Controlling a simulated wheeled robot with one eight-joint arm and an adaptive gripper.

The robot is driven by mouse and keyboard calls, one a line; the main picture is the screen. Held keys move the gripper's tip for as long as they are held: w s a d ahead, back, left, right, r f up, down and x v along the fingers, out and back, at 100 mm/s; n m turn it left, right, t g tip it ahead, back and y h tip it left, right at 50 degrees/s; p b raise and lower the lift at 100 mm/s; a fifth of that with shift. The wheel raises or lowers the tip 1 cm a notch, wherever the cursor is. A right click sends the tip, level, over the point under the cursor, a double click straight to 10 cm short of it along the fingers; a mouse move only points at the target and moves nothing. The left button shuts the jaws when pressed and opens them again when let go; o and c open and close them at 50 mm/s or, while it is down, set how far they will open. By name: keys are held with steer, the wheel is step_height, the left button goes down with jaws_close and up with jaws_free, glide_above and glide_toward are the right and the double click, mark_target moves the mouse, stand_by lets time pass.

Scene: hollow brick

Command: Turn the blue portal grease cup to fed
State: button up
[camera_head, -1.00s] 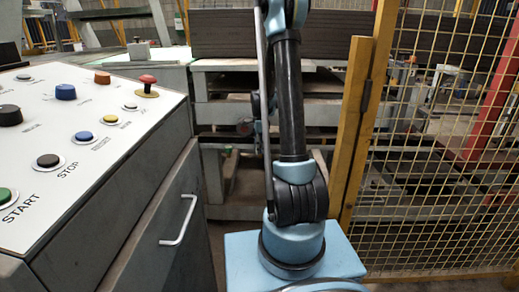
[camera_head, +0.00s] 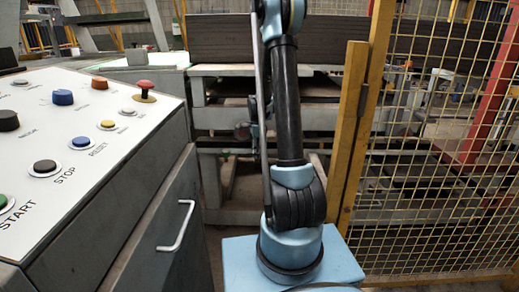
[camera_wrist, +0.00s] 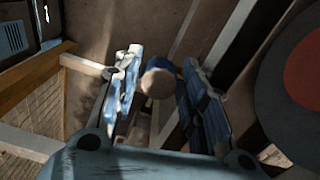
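In the wrist view, a blue cup with a round tan face (camera_wrist: 158,80) shows between the fingers of my gripper (camera_wrist: 162,92); I take it to be the grease cup. The fingers are apart, one on each side of it. Whether either finger touches it, or how far past the tips it lies, I cannot tell. No setting mark can be read on it. In the head view my gripper is out of the frame above, and I cannot make out the cup there.
A large dark disc with a red centre (camera_wrist: 305,70) is close on the right in the wrist view. In the head view, a control panel (camera_head: 130,118) with several buttons stands left. A yellow mesh fence (camera_head: 440,150) is on the right. Stacked dark boards (camera_head: 215,37) lie behind my arm.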

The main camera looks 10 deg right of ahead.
steer(key=shift+w+d, duration=0.1)
steer(key=shift+w, duration=0.05)
steer(key=n, duration=1.7)
steer(key=shift+s+n, duration=0.2)
steer(key=shift+n, duration=0.2)
step_height(320, 180, up, 18)
steer(key=s+t, duration=0.1)
steer(key=s, duration=2.3)
steer(key=shift+r+n, duration=0.3)
steer(key=shift+r, duration=0.15)
